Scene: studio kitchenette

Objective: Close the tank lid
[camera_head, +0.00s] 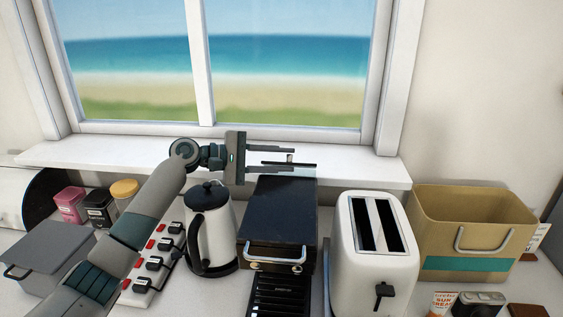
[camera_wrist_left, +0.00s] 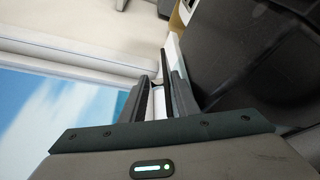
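A black boxy machine (camera_head: 279,215), which looks like a coffee maker, stands mid-counter with a chrome handle at its front. At its back top edge is a thin dark piece with a pale edge (camera_head: 300,168), possibly the tank lid; the arm partly hides it and its angle is unclear. My left gripper (camera_head: 290,158) reaches in from the left above the machine's back edge, in front of the windowsill. Its two fingers are apart. In the left wrist view the fingers (camera_wrist_left: 158,100) have a pale gap between them, beside the black machine body (camera_wrist_left: 250,60). My right gripper is not in view.
A white and black kettle (camera_head: 211,235) stands close left of the machine, below my left arm. A white toaster (camera_head: 372,255) stands close on the right. A tan bin (camera_head: 465,215) is farther right. Jars, a red-switched power strip (camera_head: 160,255) and a grey box (camera_head: 48,250) are left.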

